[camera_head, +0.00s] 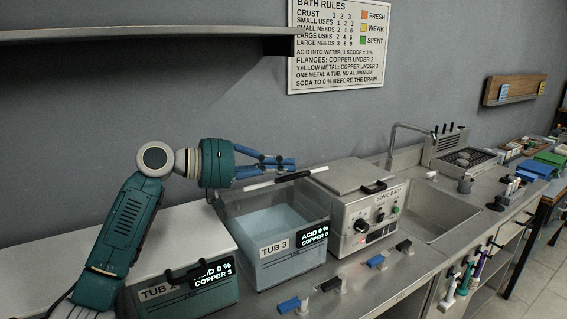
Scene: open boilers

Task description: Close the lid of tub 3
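Tub 3 (262,252) stands on the counter in the middle, its label reading acid 0 % and copper 0. Its top is open and pale blue liquid shows inside. Its lid (262,194) looks raised at the back, with a dark handle bar (277,181) along its upper edge; how far it tilts is hard to tell. My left gripper (291,163) is just above and behind this bar, pointing right. Its blue fingers come together at the tips, and nothing shows between them. Contact with the lid cannot be made out. My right gripper is not in view.
Tub 2 (160,304), lid down, stands left of tub 3, under my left arm. The sonic bath (368,222) stands close on the right, then a sink (447,213). Small blue and black clips (289,305) line the counter front. A shelf (150,32) hangs above.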

